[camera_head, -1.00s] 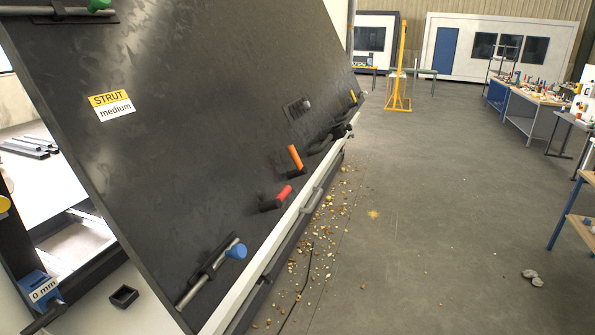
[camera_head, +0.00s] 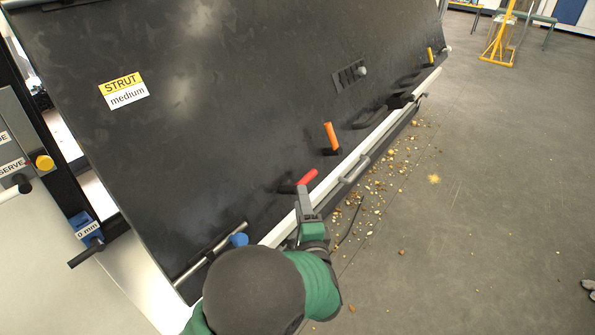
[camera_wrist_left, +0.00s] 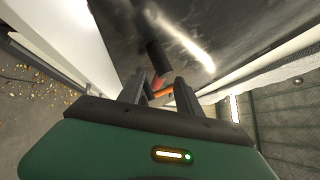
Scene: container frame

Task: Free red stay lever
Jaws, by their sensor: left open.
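The red lever (camera_head: 308,178) stands out from the lower part of the black slanted panel (camera_head: 230,110), its dark base against the panel. My left gripper (camera_head: 303,190) is just below and in front of it, with its fingers pointing up toward it. In the left wrist view the fingers (camera_wrist_left: 158,84) are apart, and the red lever (camera_wrist_left: 158,80) shows between and beyond them, with its dark part (camera_wrist_left: 157,55) above. I cannot tell whether a finger touches it. My right gripper is not in view.
An orange lever (camera_head: 331,136) and a blue knob (camera_head: 239,240) flank the red one. A grey handle (camera_head: 355,168) runs along the panel's lower edge. A yellow lever (camera_head: 430,54) is farther off.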

